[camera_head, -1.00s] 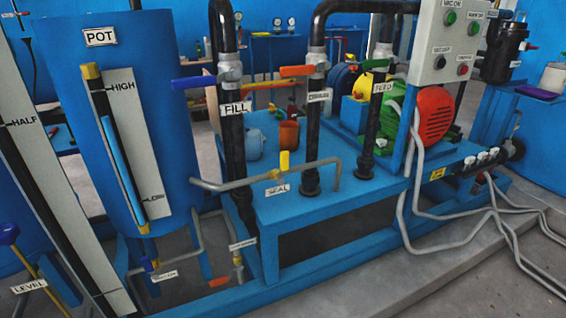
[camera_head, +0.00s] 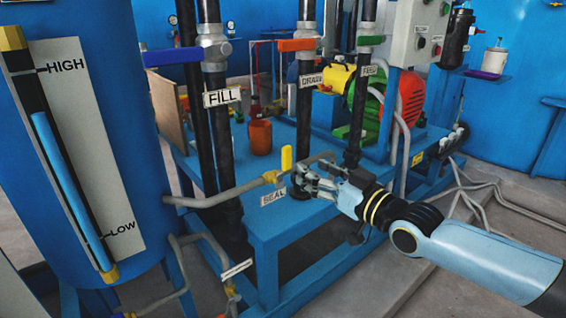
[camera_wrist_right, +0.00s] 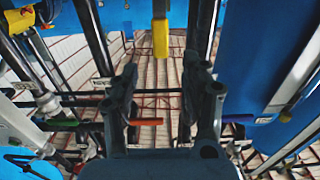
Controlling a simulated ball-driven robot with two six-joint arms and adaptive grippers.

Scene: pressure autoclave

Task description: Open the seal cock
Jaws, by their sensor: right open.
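The seal cock's yellow handle (camera_head: 287,158) stands upright on the grey pipe (camera_head: 232,192), above the SEAL label (camera_head: 273,196). My right gripper (camera_head: 301,180) is open and close to the right of the yellow handle, apart from it as far as the head view shows. In the right wrist view the yellow handle (camera_wrist_right: 160,38) lies ahead of the gap between the open fingers of my right gripper (camera_wrist_right: 160,72), with nothing between them. My left gripper is not in view.
The blue pot (camera_head: 140,130) with its level gauge stands at left. Black vertical pipes carry the FILL (camera_head: 222,97), DRAIN and FEED labels behind the seal cock. An orange cup (camera_head: 260,137) stands on the blue frame. Grey hoses (camera_head: 480,190) lie at right.

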